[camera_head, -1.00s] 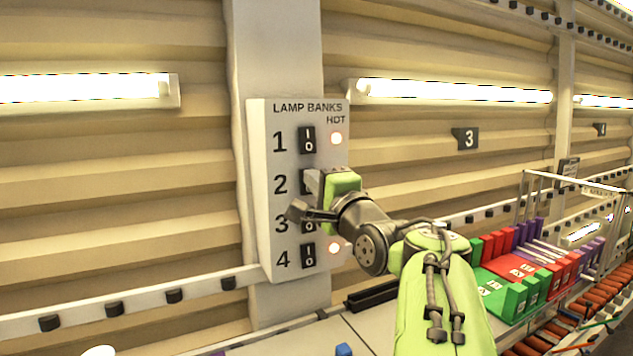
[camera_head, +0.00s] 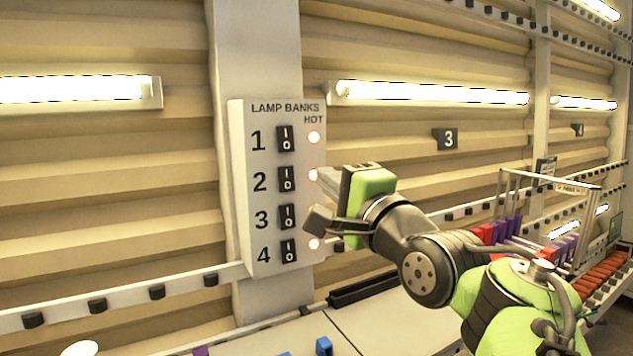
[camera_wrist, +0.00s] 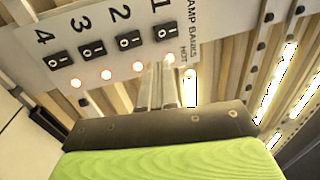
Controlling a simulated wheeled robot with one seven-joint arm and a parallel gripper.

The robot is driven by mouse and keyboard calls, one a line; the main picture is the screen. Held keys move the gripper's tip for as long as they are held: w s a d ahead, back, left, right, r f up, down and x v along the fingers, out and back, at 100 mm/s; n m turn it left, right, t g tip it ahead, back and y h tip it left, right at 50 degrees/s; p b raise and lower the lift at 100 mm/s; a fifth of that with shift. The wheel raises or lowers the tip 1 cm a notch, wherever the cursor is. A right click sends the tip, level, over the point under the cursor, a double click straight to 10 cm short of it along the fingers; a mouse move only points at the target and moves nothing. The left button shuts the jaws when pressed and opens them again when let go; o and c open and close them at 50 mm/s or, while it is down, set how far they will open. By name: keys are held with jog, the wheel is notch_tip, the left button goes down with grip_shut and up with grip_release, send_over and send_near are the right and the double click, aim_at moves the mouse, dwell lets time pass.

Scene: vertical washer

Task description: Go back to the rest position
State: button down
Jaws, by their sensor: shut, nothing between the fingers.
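The light grey LAMP BANKS panel (camera_head: 268,250) is on a pillar, with black rocker switches in a column numbered 1 to 4. Switch 1 (camera_head: 285,138), switch 2 (camera_head: 287,179), switch 3 (camera_head: 287,217) and switch 4 (camera_head: 288,252) are all visible. In the wrist view, the panel (camera_wrist: 85,22) has a glowing indicator beside each switch. In the head view, my gripper hides part of the indicator column near switch 3. My gripper (camera_head: 322,180) is shut and empty, right of the switches and apart from them. Its fingers (camera_wrist: 163,85) also show close together in the wrist view.
Lit tube lamps (camera_head: 430,93) run along the ribbed wall. A white rail (camera_head: 130,295) with dark knobs crosses below the panel. A rack with red and purple items (camera_head: 505,230) stands right, partly behind my arm.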

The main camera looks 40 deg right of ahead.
jog(key=w+a+f+n+g+y, duration=0.1)
jog(key=a+f+n+g+y, duration=0.55)
jog(key=a+f+n, duration=0.75)
jog(key=s+a+f+n+g, duration=0.3)
jog(key=s+f, duration=0.3)
jog(key=f, duration=0.3)
jog(key=s+a+f+n+g, duration=0.4)
jog(key=s+a+f, duration=0.1)
jog(key=f, duration=0.4)
jog(key=shift+s+a+f+h, duration=0.35)
jog(key=shift+s+h, duration=0.1)
jog(key=shift+s, duration=0.05)
